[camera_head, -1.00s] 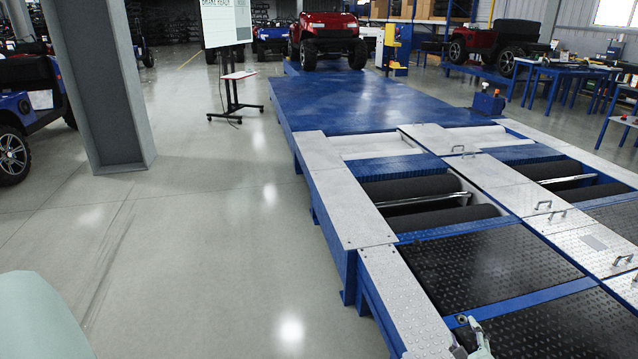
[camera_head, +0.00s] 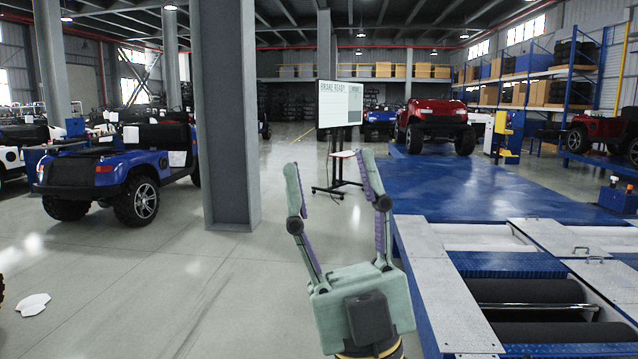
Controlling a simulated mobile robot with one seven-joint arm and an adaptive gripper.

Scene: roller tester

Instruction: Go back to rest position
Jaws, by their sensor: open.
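My gripper (camera_head: 332,178) is in the lower middle of the head view, pointing up and away from me. Its two pale green fingers with purple inner pads are spread wide, and nothing is between them. It is raised in front of the grey floor, left of the roller tester (camera_head: 452,310), and looks clear of it. The fingers overlap part of the stand of the screen (camera_head: 340,103) behind, which reads "BRAKE READY".
A grey pillar (camera_head: 228,120) stands left of my gripper. A blue vehicle (camera_head: 118,175) is parked further left. A white scrap (camera_head: 33,304) lies on the floor at lower left. A red vehicle (camera_head: 435,125) stands at the tester's far end. Open floor (camera_head: 230,300) lies left of the tester.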

